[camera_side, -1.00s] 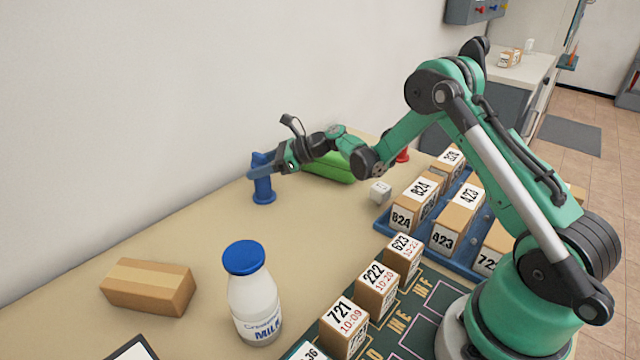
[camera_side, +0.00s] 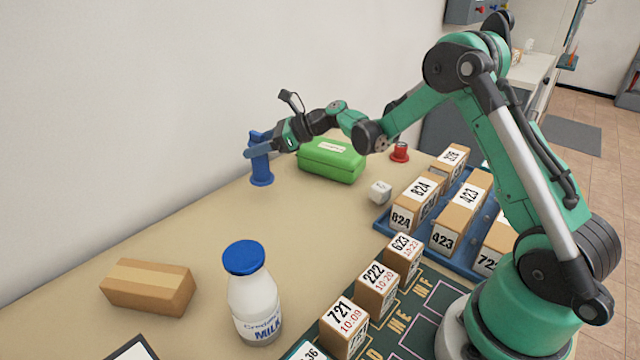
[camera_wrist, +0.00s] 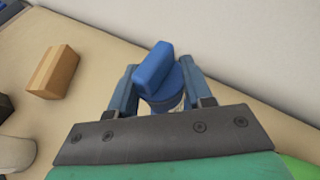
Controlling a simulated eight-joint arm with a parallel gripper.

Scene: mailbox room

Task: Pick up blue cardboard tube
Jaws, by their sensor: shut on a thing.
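The blue cardboard tube (camera_side: 262,172) is upright, with a wider base, near the wall at the back left of the table in the side view. My gripper (camera_side: 258,149) is shut around its upper part, with blue fingers on either side. The tube appears raised a little above the table; any gap below it is hard to judge. In the wrist view the tube (camera_wrist: 157,72) sits between the two fingers of my gripper (camera_wrist: 161,88), and its lower part is partly hidden.
A green case (camera_side: 331,160) lies just right of the tube. A red spool (camera_side: 400,152) and a white cube (camera_side: 380,191) are further right. A milk bottle (camera_side: 252,295) and a brown box (camera_side: 148,287) stand in front. Numbered boxes fill a blue tray (camera_side: 383,224). The table's middle is clear.

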